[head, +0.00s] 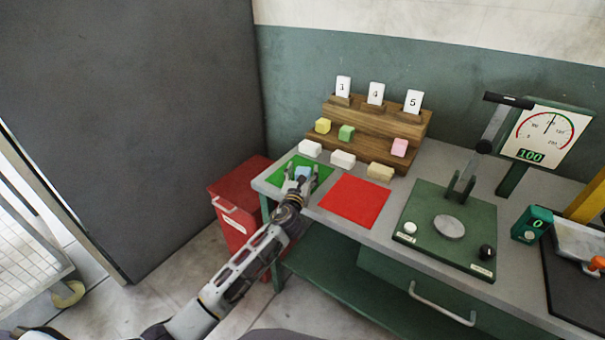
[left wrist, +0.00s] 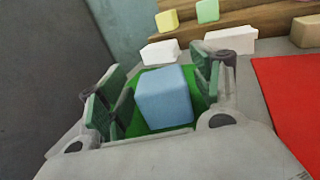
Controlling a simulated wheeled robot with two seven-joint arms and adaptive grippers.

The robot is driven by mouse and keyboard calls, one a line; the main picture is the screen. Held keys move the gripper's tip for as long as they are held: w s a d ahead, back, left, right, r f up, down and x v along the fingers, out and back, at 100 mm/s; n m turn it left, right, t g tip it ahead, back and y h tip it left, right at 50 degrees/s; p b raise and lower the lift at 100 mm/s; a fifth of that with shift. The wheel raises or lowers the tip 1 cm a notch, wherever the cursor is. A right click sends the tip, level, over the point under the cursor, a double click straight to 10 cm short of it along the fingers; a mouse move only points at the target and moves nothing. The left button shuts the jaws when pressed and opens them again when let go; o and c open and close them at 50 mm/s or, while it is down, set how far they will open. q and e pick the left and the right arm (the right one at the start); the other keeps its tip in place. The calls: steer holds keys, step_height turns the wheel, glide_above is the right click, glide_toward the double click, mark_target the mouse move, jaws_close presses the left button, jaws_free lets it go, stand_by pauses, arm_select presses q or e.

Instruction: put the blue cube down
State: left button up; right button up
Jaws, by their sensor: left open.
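The blue cube (head: 302,173) is at the green mat (head: 283,172) on the left end of the workbench. In the left wrist view the blue cube (left wrist: 164,97) sits between the green finger pads, over the green mat (left wrist: 152,76). My left gripper (head: 302,181) is open around the cube. In the left wrist view a gap shows between the cube and the pads. The cube's underside is hidden, so its contact with the mat cannot be seen directly. My right gripper is in neither view.
A red mat (head: 356,201) lies to the right. Several cubes and blocks stand near the wooden stepped rack (head: 375,127) with number cards. A press (head: 447,227) with a dial (head: 545,134) stands further right. A red cabinet (head: 232,225) is left of the bench.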

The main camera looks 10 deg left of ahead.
arm_select(q)
steer(key=shift+r, duration=0.2)
steer(key=shift+s+f, duration=0.1)
steer(key=shift+s, duration=0.4)
steer(key=s, duration=0.5)
steer(key=shift+d, duration=0.1)
steer(key=s, duration=0.6)
steer(key=shift+d+p, duration=0.15)
steer(key=shift+p, duration=0.2)
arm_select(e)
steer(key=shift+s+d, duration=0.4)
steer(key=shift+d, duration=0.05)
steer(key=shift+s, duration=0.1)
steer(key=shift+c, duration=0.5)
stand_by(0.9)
